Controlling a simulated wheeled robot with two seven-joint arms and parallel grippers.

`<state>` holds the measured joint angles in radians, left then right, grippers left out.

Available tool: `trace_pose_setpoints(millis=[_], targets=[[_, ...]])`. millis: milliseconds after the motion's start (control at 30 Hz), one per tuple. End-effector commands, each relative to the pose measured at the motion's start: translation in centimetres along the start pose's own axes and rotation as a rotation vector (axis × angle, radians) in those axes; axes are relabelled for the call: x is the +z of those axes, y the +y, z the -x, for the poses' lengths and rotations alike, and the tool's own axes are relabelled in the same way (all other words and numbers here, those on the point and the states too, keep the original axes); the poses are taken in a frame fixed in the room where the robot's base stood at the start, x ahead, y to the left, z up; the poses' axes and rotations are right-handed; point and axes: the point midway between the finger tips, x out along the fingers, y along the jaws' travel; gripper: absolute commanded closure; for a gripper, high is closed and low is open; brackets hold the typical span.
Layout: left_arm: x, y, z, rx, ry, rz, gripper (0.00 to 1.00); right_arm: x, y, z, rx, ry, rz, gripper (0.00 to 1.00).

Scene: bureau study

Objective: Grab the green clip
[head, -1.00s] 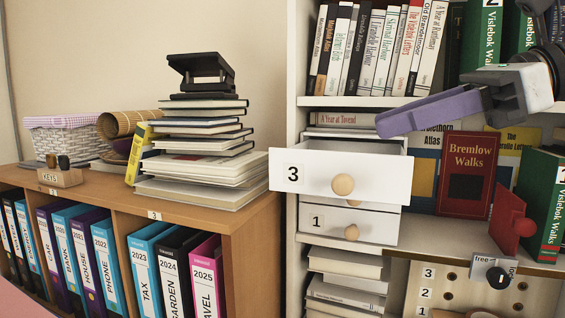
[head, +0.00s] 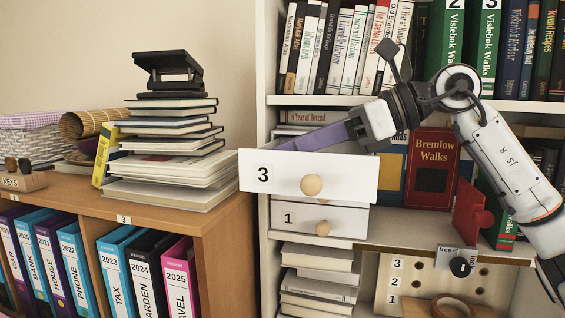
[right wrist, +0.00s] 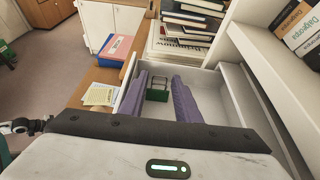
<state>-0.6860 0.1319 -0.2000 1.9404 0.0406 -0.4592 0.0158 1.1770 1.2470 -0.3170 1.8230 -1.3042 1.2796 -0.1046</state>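The green clip (right wrist: 157,95) lies in the open drawer, seen in the right wrist view with its wire handles raised. My right gripper (right wrist: 160,77) is open, with its purple fingers apart on either side of the clip; contact cannot be told. In the head view my right gripper (head: 292,144) reaches into drawer 3 (head: 285,174) from behind its white front, which hides the clip and the fingertips. My left gripper is not in view.
Drawer 1 (head: 305,218) is below drawer 3. A shelf of books (head: 350,47) is above. A tall book stack (head: 170,165) stands on the wooden cabinet (head: 215,212) to the left. A red book (head: 431,168) stands right of the drawer.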

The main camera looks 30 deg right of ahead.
Motion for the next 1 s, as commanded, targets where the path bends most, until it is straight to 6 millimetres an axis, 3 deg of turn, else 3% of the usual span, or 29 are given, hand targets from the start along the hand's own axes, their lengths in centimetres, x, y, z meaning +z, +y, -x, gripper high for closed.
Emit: trace_pose_setpoints(millis=[267,433,767,1000], targets=[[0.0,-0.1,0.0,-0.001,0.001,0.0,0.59,0.0,0.0,-0.3,-0.001,0.0,0.0,0.72],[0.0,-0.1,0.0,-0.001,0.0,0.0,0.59,0.0,0.0,-0.3,-0.001,0.0,0.0,1.0],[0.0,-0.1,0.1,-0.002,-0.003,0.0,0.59,0.4,0.0,-0.1,-0.001,-0.001,0.001,1.0],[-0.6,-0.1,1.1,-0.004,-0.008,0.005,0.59,3.7,0.1,1.2,0.001,-0.006,0.003,1.0]])
